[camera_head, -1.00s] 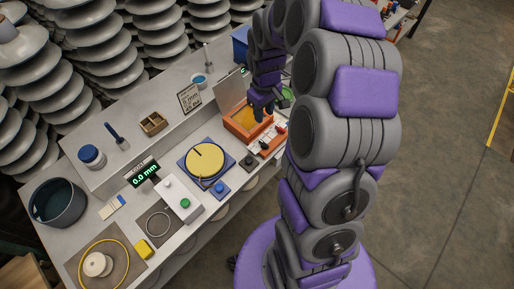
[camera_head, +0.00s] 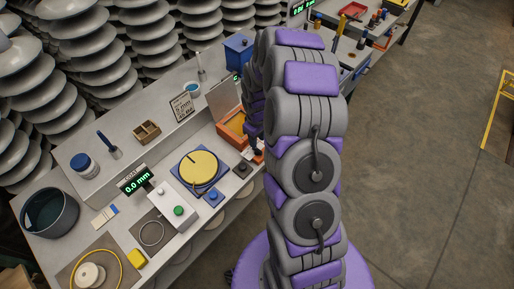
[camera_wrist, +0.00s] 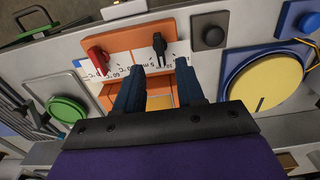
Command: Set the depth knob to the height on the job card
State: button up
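An orange unit (camera_head: 232,128) stands on the bench, partly hidden by my arm in the head view. In the wrist view its orange front panel (camera_wrist: 130,40) carries a black knob (camera_wrist: 159,44) and a red knob (camera_wrist: 97,56) with white scales; which one is the depth knob I cannot tell. My gripper (camera_wrist: 159,68) is open and empty, its two dark blue fingers pointing at the panel, with the black knob just beyond the gap and apparently untouched. The job card (camera_head: 182,106) stands at the bench back; its lettering is too small to read surely.
A green readout (camera_head: 136,181) shows 0.0 mm. A yellow disc (camera_head: 198,168) on a blue base also shows in the wrist view (camera_wrist: 264,84). A black button (camera_wrist: 209,31) and a green round button (camera_wrist: 66,109) flank the panel. Open floor lies right.

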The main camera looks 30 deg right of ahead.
aim_at(257, 149)
notch_tip(257, 149, down, 6)
jog(key=shift+f+b, duration=0.1)
jog(key=shift+b, duration=0.2)
grip_shut()
dwell(0.3)
